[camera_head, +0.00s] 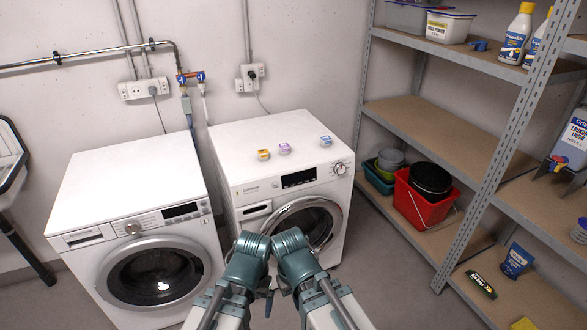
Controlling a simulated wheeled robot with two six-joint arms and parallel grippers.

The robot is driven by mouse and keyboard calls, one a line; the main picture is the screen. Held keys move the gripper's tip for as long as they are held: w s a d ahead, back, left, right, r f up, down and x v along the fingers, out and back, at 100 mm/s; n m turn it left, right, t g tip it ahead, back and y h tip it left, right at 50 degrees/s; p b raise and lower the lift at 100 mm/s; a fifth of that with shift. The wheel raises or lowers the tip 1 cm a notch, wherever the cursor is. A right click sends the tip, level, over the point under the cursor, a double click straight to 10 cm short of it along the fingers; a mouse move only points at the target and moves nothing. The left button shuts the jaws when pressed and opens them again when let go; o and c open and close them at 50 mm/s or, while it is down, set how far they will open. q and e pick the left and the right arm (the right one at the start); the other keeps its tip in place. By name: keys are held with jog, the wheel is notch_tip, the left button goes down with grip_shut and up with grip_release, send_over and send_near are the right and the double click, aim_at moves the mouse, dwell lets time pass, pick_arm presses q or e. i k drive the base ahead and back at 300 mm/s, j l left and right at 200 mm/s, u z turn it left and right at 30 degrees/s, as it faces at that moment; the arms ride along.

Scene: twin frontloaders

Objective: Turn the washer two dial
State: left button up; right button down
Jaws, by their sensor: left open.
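Two white front-loading washers stand side by side against the back wall. The left washer (135,180) has a round dial (133,228) near the middle of its panel. The right washer (270,127) has a round silver dial (340,168) at the right end of its panel, beside a dark display. No label tells which one is washer two. My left gripper (267,300) is open, low in front of the right washer and well short of both dials. My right gripper (284,289) is close beside it; its fingers are small and mostly hidden by the wrist.
Floor is clear between washers and rack.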

aim_at(340, 169)
jog(key=i+z, duration=0.2)
jog(key=z, duration=0.2)
jog(key=i+z, duration=0.2)
jog(key=z, duration=0.15)
jog(key=i+z, duration=0.2)
jog(key=z, duration=0.2)
